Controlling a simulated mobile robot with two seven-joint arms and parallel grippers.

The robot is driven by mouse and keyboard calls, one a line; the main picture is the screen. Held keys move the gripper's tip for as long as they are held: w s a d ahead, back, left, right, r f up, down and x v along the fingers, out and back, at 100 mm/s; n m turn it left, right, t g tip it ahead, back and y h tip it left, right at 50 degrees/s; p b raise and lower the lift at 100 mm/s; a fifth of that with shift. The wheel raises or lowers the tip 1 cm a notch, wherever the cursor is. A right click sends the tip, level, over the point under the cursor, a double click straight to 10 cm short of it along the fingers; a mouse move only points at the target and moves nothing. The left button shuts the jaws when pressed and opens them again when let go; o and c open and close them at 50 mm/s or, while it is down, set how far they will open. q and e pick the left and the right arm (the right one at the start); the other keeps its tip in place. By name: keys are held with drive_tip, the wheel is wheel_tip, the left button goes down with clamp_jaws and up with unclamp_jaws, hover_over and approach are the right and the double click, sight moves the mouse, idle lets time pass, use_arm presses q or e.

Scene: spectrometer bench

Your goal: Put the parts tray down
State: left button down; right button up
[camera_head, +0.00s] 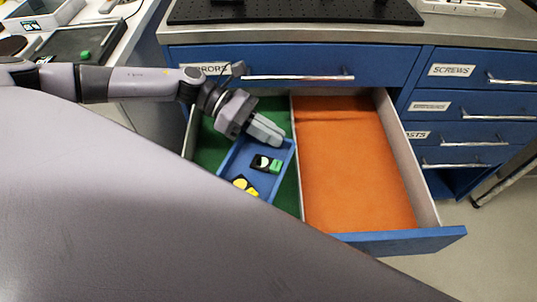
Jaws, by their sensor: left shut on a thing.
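The parts tray (233,161) is a small blue tray in the left, green-lined compartment of an open drawer (413,241). A green and black part with a white disc (266,164) and a yellow and black part (246,186) lie in it. My left gripper (269,133) is shut on the tray's far rim. I cannot tell whether the tray rests on the green liner (286,189) or hangs just above it. My large grey arm link hides the tray's near left part. My right gripper does not show.
The drawer's right compartment, lined in orange (357,165), is empty, with a divider (296,150) between the two. Closed blue drawers (455,104) stand at the right. A black perforated board (300,12) lies on the bench above. A white table (127,38) with a dark tray (75,43) is at upper left.

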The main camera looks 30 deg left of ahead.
sight(242, 141)
use_arm(q)
wheel_tip(242, 141, down, 8)
drive_tip(key=shift+f+b, duration=0.25)
drive_tip(key=shift+b, duration=0.3)
drive_tip(key=shift+f, duration=0.25)
drive_tip(key=c, duration=1.3)
unclamp_jaws()
drive_tip(key=shift+o, duration=0.2)
drive_tip(key=shift+r, duration=0.3)
drive_tip(key=v, duration=0.7)
drive_tip(key=shift+a+b, duration=0.25)
drive_tip(key=shift+b, duration=0.15)
